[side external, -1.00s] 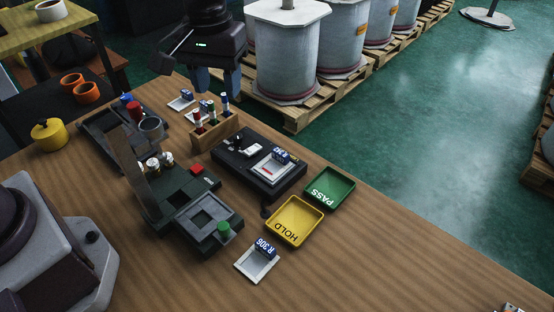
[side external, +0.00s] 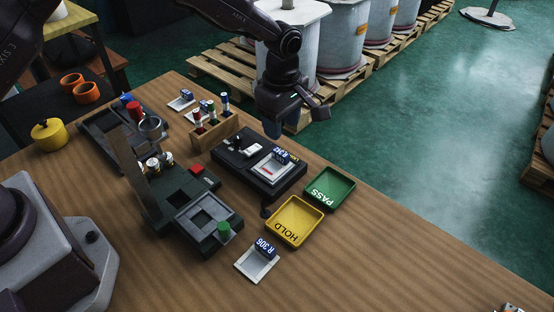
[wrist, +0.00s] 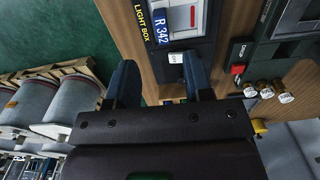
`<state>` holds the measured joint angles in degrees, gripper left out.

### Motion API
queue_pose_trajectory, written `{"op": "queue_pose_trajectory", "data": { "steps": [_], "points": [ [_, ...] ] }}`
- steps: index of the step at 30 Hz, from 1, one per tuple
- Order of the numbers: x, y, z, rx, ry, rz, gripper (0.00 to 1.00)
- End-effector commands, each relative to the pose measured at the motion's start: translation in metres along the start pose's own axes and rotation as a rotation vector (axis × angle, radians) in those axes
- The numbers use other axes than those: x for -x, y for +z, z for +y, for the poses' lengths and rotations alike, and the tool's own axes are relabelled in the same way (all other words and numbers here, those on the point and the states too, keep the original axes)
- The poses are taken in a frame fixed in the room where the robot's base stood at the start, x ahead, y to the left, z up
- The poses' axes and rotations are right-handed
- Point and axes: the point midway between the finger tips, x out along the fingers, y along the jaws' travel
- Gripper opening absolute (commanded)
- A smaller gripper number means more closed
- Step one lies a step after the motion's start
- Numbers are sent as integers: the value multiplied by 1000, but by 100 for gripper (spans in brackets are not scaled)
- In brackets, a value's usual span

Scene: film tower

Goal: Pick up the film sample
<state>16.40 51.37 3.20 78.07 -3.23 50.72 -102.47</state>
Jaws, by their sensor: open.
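A film sample in a pale square frame (side external: 266,169) with a blue tag lies on the black light box (side external: 231,163). In the wrist view this sample (wrist: 181,14) shows a red strip, and its tag (wrist: 161,28) reads R 342. A second framed sample (side external: 257,263), tagged R 306, lies on the bench in front of the yellow tray. My gripper (side external: 272,129) is open and empty, above the far side of the light box. In the wrist view my gripper (wrist: 159,62) has its two fingers spread, apart from the samples.
Yellow HOLD (side external: 294,222) and green PASS (side external: 330,189) trays sit right of the light box. A wooden holder (side external: 215,132) with several coloured-top vials stands behind it. A dark instrument with an upright post (side external: 135,165) is left.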

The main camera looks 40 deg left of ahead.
Motion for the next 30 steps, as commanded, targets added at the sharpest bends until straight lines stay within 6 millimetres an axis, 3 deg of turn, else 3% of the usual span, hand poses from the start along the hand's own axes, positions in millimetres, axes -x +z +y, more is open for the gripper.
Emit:
{"op": "queue_pose_trajectory", "data": {
  "steps": [18,27,30],
  "points": [
    [-72,0,-3,-1,-1,0,47],
    [-77,0,-2,-1,1,-1,47],
    [-76,0,-2,-1,1,-1,24]
  ]
}}
